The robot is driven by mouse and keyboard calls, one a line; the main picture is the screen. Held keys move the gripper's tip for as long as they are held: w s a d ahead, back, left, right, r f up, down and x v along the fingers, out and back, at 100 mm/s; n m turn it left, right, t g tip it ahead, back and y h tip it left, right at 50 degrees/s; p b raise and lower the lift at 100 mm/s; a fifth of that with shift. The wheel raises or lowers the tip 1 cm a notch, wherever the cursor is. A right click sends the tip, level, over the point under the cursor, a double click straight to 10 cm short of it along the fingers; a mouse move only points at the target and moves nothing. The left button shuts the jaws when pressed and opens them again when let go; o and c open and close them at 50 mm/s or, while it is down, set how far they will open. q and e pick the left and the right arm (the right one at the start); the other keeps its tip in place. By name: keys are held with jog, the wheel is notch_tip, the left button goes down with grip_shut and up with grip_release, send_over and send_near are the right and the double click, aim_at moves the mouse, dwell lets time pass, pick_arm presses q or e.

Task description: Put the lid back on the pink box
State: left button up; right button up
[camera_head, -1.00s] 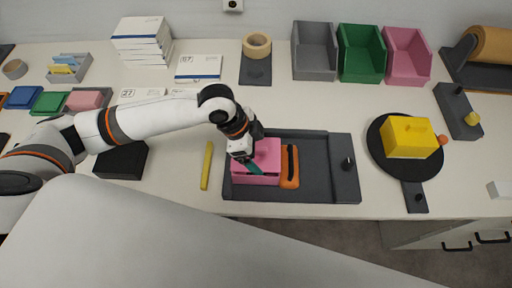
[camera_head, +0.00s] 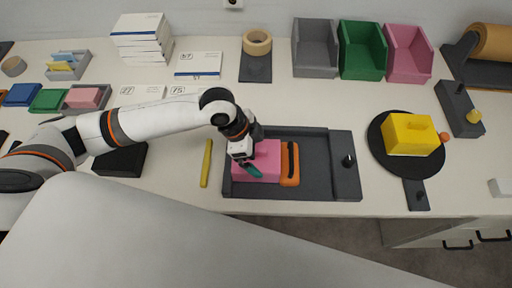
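The pink box (camera_head: 266,161) sits in the left part of a dark grey tray (camera_head: 317,188) in the middle of the table. Its upper left is covered by my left gripper (camera_head: 247,165), which points down over it. A small slanted teal piece (camera_head: 255,171) shows at the fingertips, against the pink. I cannot tell whether the fingers grip it. I cannot make out a lid edge apart from the box, so how the lid lies is unclear. My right gripper is not in view.
An orange tool (camera_head: 290,164) with a black strip lies right of the pink box. A yellow stick (camera_head: 206,163) lies left of the tray. A yellow box (camera_head: 409,135) stands on a round black plate at right. The table between the tray and plate is mostly clear.

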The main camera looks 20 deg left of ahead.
pick_arm(q)
jog(key=v, duration=1.2)
dwell(0.3)
